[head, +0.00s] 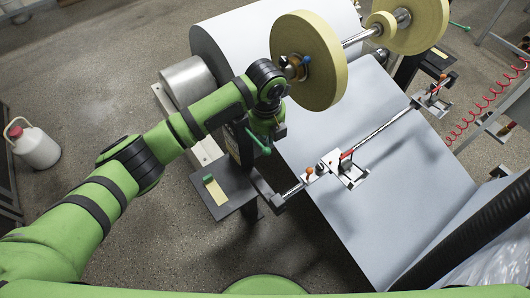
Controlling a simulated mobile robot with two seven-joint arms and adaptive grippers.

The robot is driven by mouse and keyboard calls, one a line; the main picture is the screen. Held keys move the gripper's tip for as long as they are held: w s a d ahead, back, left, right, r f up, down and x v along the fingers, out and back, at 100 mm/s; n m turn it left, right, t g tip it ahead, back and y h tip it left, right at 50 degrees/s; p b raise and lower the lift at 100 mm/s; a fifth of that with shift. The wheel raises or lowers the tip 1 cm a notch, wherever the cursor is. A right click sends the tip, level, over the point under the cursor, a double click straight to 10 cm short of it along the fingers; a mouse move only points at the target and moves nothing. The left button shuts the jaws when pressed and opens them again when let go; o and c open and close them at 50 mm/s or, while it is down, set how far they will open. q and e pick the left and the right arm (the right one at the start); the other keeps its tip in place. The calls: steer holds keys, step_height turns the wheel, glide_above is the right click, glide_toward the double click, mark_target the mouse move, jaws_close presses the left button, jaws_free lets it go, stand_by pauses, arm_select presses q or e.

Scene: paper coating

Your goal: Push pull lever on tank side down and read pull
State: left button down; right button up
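My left arm reaches in from the left over the near end of the coating machine. Its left gripper (277,129) is small and dark below the wrist, and its fingers are not clear. A green lever (260,144) sticks out just beside it at the machine's side. More levers, with an orange knob (308,170) and a red handle (346,155), sit on the lower rod. Which one is the task's pull lever, I cannot tell. My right gripper is out of view.
A large white paper roll (235,35) and a metal cylinder (187,80) lie behind the arm. The paper sheet (375,215) slopes toward the front right. A dark ribbed hose (465,235) crosses the lower right. A white jug (35,147) stands on open floor at left.

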arm_select(q)
steer(key=shift+a+r+m, duration=0.2)
steer(key=shift+r+m, duration=0.1)
steer(key=shift+r, duration=0.05)
steer(key=shift+w+f, duration=0.15)
